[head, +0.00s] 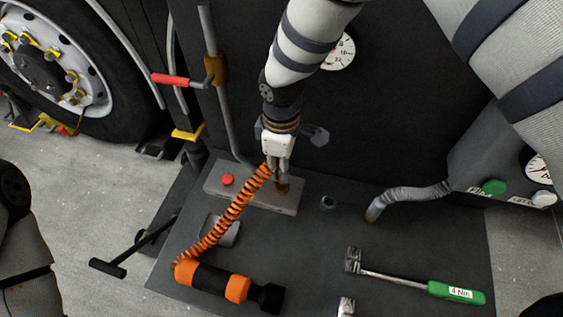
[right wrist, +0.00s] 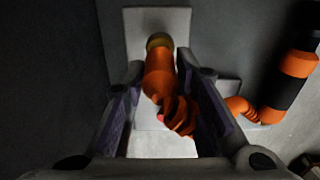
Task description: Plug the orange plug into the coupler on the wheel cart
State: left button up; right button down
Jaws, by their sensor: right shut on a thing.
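My right gripper (head: 278,172) points down over the grey block at the foot of the dark panel. In the right wrist view its fingers (right wrist: 163,112) stand either side of the orange plug (right wrist: 158,72), closed on it. The orange coiled cable (head: 225,218) runs from the plug to an orange and black cylinder (head: 237,289). A brass-coloured end (head: 283,187) shows below the fingers at the block; in the wrist view a yellowish ring (right wrist: 159,40) lies at the plug's far end. I cannot tell which part is the coupler, or whether the plug is seated. My left gripper is out of view.
The grey block (head: 240,194) carries a red button (head: 228,180). A green-handled torque tool (head: 455,293) lies at the right. A black T-handle (head: 108,268) is at the left. A bent grey hose (head: 412,193) stands right of the block. A wheel (head: 55,75) is at the upper left.

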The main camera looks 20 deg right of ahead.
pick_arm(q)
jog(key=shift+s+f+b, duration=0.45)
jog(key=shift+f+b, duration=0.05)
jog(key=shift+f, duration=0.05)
pick_arm(e)
jog(key=shift+f, duration=1.6)
jog(key=shift+r, duration=0.1)
jog(key=c, duration=1.2)
grip_release()
